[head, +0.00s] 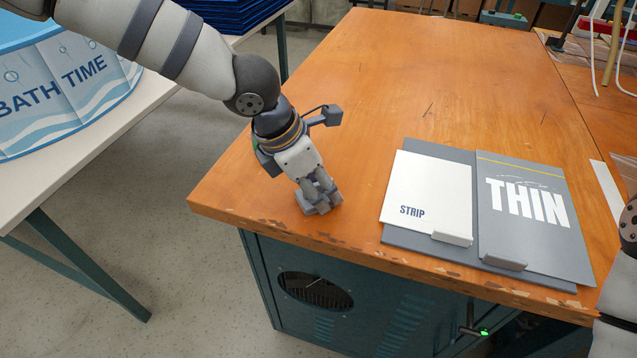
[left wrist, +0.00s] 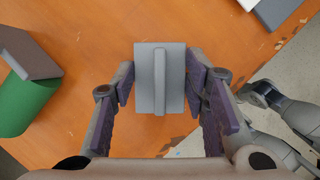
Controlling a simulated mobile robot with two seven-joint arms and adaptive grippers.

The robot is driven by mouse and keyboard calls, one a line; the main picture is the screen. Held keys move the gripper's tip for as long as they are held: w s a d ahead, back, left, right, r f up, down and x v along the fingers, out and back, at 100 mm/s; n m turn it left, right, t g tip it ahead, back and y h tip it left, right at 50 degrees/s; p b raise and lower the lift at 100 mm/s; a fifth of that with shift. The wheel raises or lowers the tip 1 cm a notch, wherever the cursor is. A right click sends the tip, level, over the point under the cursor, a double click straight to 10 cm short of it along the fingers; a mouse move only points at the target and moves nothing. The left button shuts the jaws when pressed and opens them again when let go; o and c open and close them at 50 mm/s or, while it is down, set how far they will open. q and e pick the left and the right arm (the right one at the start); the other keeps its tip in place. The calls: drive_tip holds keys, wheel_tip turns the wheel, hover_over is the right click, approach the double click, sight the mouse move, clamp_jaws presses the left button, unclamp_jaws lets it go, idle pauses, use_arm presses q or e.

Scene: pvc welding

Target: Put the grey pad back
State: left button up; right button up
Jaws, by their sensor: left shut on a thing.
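The grey pad (left wrist: 147,75) is a small rectangular block with a raised ridge down its middle. In the left wrist view it sits between the two fingers of my left gripper (left wrist: 163,92), which is shut on it. In the head view my left gripper (head: 318,197) points down at the front left part of the wooden table (head: 440,70). The pad (head: 309,208) shows there low at the fingertips, partly hidden by them; I cannot tell whether it touches the tabletop. My right gripper is out of view.
Right of my left gripper lies a grey board (head: 436,148) with a white STRIP panel (head: 430,185) and a grey THIN panel (head: 530,235). Each panel has a small block at its front edge. Behind is clear tabletop. A white table (head: 60,165) stands left across a gap.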

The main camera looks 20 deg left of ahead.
use_arm(q)
drive_tip(key=shift+f, duration=0.15)
drive_tip(key=o, duration=1.1)
drive_tip(key=p+v, duration=0.2)
drive_tip(key=v, duration=1)
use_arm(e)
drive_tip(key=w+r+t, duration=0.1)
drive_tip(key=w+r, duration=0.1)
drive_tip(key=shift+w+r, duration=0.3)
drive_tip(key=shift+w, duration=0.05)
use_arm(q)
drive_tip(key=shift+d, duration=0.1)
